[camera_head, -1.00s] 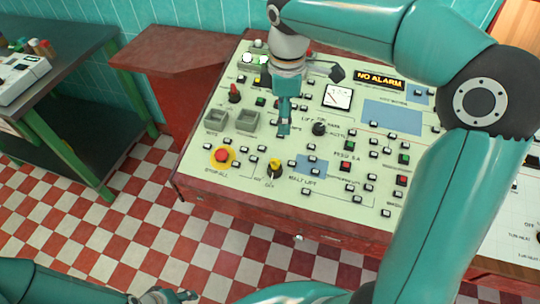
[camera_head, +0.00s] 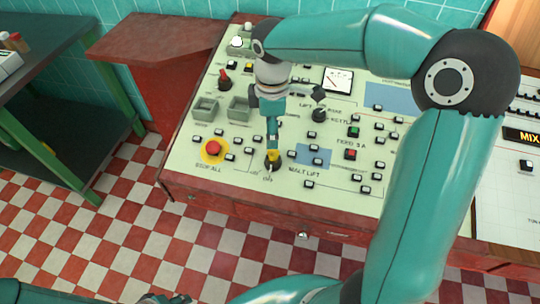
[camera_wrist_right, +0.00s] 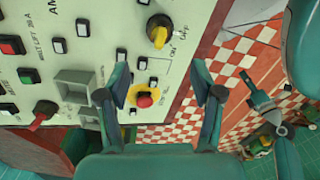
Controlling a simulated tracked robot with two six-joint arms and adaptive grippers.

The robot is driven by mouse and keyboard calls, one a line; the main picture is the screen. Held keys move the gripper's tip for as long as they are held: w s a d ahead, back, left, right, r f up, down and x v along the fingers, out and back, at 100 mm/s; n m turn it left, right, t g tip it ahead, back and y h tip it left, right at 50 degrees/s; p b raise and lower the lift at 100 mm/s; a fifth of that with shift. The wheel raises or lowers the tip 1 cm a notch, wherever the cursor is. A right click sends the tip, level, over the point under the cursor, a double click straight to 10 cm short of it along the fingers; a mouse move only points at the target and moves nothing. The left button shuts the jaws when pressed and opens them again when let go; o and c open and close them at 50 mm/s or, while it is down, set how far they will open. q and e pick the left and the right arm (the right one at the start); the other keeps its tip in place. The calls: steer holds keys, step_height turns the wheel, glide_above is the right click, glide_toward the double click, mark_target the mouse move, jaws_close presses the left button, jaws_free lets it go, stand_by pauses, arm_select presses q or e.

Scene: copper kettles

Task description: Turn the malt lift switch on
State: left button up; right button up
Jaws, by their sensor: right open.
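The malt lift switch is a yellow rotary knob (camera_head: 272,160) near the panel's front edge, left of the MALT LIFT lettering; its setting is not clear. In the right wrist view the yellow knob (camera_wrist_right: 158,31) is at the top, on a black base. My right gripper (camera_head: 272,146) points down over the knob in the head view, overlapping its upper part. In the wrist view its fingers (camera_wrist_right: 163,95) are spread apart with nothing between them gripped; contact with the knob cannot be told. My left gripper (camera_head: 168,299) barely shows at the bottom edge.
A red stop button (camera_head: 213,148) on a yellow plate sits left of the knob. A black lever switch (camera_head: 320,114) stands behind to the right. The control panel (camera_head: 240,180) has several small buttons. A green table (camera_head: 60,85) is at left; checkered floor lies in front.

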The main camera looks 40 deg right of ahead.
mark_target(272, 156)
step_height(272, 156, down, 11)
steer(key=shift+r, duration=0.2)
